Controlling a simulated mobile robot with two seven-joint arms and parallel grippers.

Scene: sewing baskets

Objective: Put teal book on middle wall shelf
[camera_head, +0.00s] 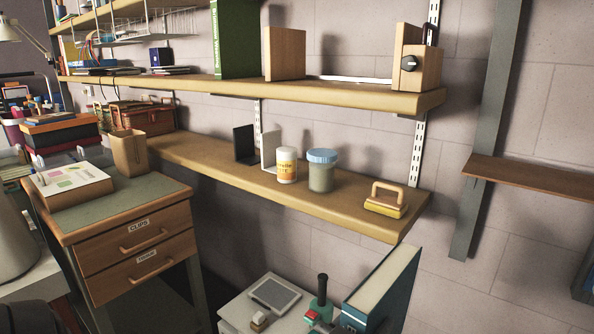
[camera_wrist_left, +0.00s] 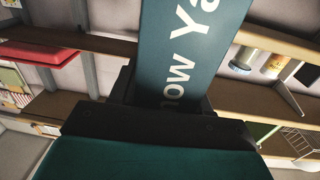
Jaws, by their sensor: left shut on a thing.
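The teal book (camera_head: 392,290) stands upright, cream page edges upward, at the lower edge of the head view, in front of the lowest wall shelf. In the left wrist view the teal book (camera_wrist_left: 190,50) fills the upper middle, with white lettering partly readable. My left gripper (camera_wrist_left: 160,112) is black and shut on it; the fingertips are mostly hidden. The middle wall shelf (camera_head: 300,92) is a light wooden board. It carries a green book (camera_head: 236,38), a wooden block (camera_head: 285,54) and a wooden bookend with a dark knob (camera_head: 417,60). My right gripper is not in view.
The lowest shelf (camera_head: 255,180) holds a black bookend (camera_head: 245,143), a cream jar (camera_head: 287,165), a blue-lidded jar (camera_head: 322,170) and a handled wooden block (camera_head: 386,200). A brown shelf (camera_head: 530,176) is at the right. A white table (camera_head: 240,312) carries small tools.

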